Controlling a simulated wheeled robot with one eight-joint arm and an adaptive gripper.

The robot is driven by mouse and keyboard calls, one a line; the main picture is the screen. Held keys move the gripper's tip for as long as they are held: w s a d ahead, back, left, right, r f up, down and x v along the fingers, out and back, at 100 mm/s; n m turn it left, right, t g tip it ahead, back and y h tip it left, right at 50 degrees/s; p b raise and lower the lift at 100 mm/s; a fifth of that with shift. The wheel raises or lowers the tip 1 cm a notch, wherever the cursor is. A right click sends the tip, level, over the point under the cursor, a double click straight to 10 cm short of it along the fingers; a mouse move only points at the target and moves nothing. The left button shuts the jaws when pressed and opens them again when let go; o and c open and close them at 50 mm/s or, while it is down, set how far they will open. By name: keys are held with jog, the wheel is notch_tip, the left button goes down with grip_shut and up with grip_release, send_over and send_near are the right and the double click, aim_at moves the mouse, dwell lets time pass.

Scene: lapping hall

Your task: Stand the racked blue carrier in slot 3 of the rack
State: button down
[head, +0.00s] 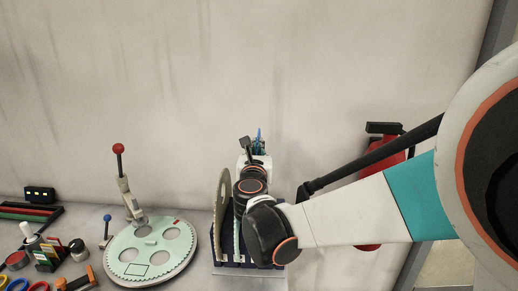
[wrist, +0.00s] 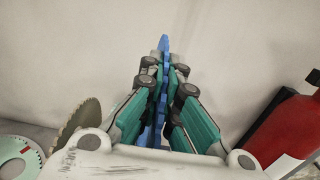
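The blue carrier (wrist: 164,44) stands edge-on between the teal-padded fingers of my gripper (wrist: 165,82) in the wrist view, with pads against it on both sides. Its thin upper edge rises past the fingertips. In the head view only a sliver of blue carrier (head: 259,134) shows at my gripper (head: 254,146), behind my wrist. The dark blue rack (head: 231,245) stands on the bench, mostly hidden by my arm. A tan toothed carrier (head: 222,203) stands upright at its left side and also shows in the wrist view (wrist: 84,117). Slot 3 cannot be made out.
A pale green round plate (head: 150,250) with holes lies left of the rack. A red-knobbed lever (head: 118,150) stands behind it. Small tools and rings (head: 62,255) crowd the far left. A red extinguisher (wrist: 285,130) is at the right by the wall.

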jog(key=shift+f+b, duration=5.85)
jog(key=shift+f, duration=1.75)
jog(key=c, duration=1.7)
grip_release()
jog(key=shift+r, duration=0.1)
